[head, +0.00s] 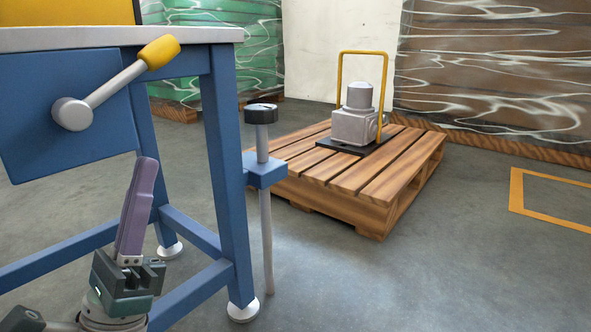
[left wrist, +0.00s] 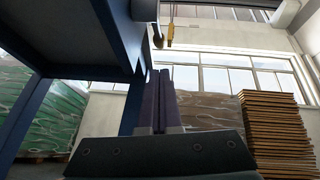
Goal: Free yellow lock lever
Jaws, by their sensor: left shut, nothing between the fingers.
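The lock lever is a grey rod with a yellow grip (head: 160,52), on a round grey hub (head: 72,113) on the blue side panel of a bench. It slants up to the right. My left gripper (head: 149,162) is below the lever, with its purple fingers pointing up. The fingers are together and empty, apart from the lever. In the left wrist view the shut fingers (left wrist: 161,75) point up beside the dark bench. A small yellow piece (left wrist: 170,30) shows above them; I cannot tell if it is the lever's grip. My right gripper is in neither view.
The blue bench leg (head: 222,170) stands right of my left gripper, with a black-knobbed grey pin (head: 262,113) in a bracket beside it. A wooden pallet (head: 385,190) carries a grey machine (head: 355,125). Floor is clear at front right. Stacked boards (left wrist: 275,130) stand at right.

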